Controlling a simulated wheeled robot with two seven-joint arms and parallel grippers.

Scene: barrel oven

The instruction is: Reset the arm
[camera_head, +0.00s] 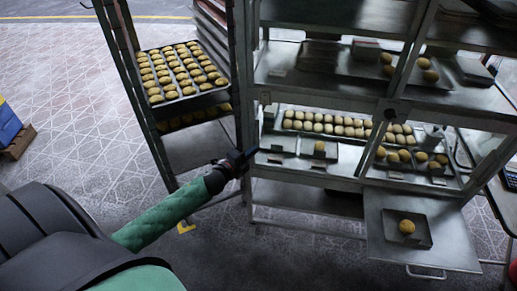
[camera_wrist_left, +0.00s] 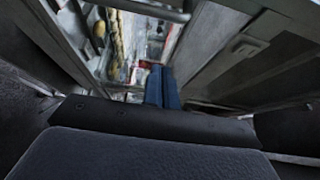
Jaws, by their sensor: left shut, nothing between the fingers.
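My left arm comes in from the left in the head view, with a green sleeve on the forearm. My left gripper (camera_head: 243,157) is at the left front edge of the steel oven rack (camera_head: 310,178), close to the upright post. Its fingers also show in the left wrist view (camera_wrist_left: 162,88) as two blue fingers side by side, shut with nothing between them. I cannot tell whether the gripper touches the rack. My right gripper is not in view.
A trolley with a tray of buns (camera_head: 182,72) stands left of the rack. Rows of buns (camera_head: 340,125) lie on the rack's middle shelf. A pulled-out shelf (camera_head: 450,235) at the lower right holds a small tray (camera_head: 408,240) with one bun. The floor at left is largely clear.

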